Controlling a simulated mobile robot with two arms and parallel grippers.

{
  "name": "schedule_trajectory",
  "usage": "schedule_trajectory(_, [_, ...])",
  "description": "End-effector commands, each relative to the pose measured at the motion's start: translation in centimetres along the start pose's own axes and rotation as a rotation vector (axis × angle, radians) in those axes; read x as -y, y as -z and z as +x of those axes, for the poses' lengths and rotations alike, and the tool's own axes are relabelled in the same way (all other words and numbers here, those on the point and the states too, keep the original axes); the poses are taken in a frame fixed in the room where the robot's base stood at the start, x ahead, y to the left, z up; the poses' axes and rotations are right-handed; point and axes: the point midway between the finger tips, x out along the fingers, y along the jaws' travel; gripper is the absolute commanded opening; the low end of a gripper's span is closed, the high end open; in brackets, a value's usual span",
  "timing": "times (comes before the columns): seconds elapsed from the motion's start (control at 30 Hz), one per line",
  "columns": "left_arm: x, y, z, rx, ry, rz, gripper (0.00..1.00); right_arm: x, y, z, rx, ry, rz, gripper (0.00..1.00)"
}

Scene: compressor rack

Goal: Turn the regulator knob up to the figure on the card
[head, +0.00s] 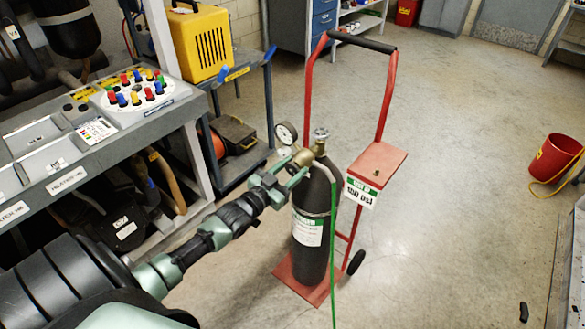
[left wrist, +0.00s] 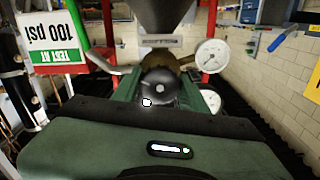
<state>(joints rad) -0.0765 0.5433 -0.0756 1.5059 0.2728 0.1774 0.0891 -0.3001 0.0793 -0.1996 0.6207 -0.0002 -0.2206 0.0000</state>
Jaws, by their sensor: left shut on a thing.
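The black regulator knob (left wrist: 160,86) sits between the two green fingers of my left gripper (head: 292,172) in the left wrist view. The gripper is shut on it; in the head view the fingers hide the knob. The brass regulator (head: 304,157) is on top of a dark gas cylinder (head: 312,240). A round white gauge (head: 286,133) stands beside it and also shows in the left wrist view (left wrist: 211,54); its reading is too small to tell. The card (head: 361,193) reads "100 psi" and appears upside down in the left wrist view (left wrist: 54,40). My right gripper is not in view.
The cylinder stands on a red hand cart (head: 381,160). A green hose (head: 334,250) hangs down its front. A bench with coloured knobs (head: 140,92) and a yellow case (head: 203,42) on a cart are at left. A red bucket (head: 555,158) stands at right; the floor between is mostly clear.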

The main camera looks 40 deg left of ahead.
Motion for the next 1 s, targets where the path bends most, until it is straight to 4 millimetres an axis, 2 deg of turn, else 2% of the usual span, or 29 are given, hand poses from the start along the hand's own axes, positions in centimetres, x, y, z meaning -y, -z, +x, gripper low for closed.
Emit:
schedule_trajectory(0.27, [0.0,0.0,0.0,0.0,0.0,0.033,0.02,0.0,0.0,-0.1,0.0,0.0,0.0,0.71])
schedule_trajectory(0.3, [0.0,0.0,0.0,0.0,0.0,0.032,0.54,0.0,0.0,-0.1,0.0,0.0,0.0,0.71])
schedule_trajectory(0.33, [0.0,0.0,0.0,0.0,0.0,0.032,0.62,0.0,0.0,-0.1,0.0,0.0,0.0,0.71])
schedule_trajectory(0.37, [0.0,0.0,0.0,0.0,0.0,0.032,0.65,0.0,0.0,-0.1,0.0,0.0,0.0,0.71])
schedule_trajectory(0.73, [0.0,-0.1,-0.5,0.001,0.0,0.031,0.65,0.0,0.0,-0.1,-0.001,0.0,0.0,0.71])
schedule_trajectory(1.0, [-0.1,-0.2,-4.6,0.003,0.0,0.031,0.65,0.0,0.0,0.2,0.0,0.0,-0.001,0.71])
